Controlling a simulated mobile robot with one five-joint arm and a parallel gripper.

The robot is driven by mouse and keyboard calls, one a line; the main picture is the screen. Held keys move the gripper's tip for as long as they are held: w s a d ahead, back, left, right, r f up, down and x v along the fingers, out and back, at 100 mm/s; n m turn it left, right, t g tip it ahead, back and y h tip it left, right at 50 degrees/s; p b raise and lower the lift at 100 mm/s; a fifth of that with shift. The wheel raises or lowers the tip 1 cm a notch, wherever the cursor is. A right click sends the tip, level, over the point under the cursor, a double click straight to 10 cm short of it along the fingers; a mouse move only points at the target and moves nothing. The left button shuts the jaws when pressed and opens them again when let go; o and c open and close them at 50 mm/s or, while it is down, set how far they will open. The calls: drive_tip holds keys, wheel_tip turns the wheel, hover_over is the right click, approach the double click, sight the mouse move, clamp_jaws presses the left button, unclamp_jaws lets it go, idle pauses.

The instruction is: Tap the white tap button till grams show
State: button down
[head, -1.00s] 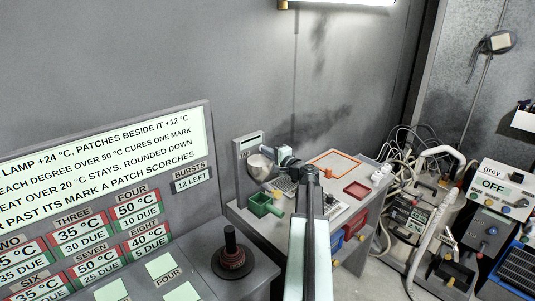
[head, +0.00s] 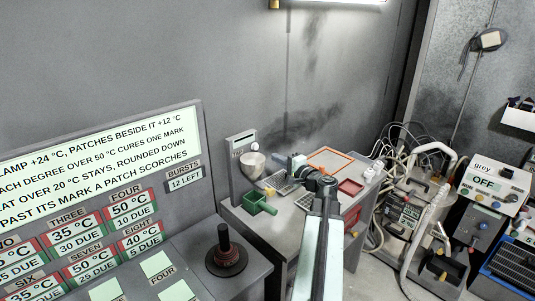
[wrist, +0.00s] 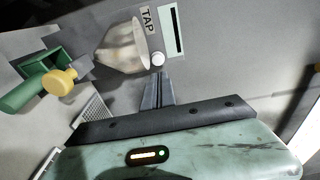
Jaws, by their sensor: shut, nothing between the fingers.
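A narrow dark display (wrist: 174,30) is beside the label, with no readable digits. In the head view the button (head: 254,147) shows at the panel's right edge. My gripper (wrist: 158,76) is shut and empty. Its tips appear just below the button in the wrist view; I cannot tell whether they touch it. In the head view my gripper (head: 293,160) is right of the panel, with a visible gap from the button.
A pale bowl-like spout (wrist: 123,48) is left of the button. A red tray (head: 350,187) and an orange-edged mat (head: 331,156) are farther right.

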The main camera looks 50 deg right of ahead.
drive_tip(key=shift+s+a, duration=0.2)
drive_tip(key=shift+s, duration=1.1)
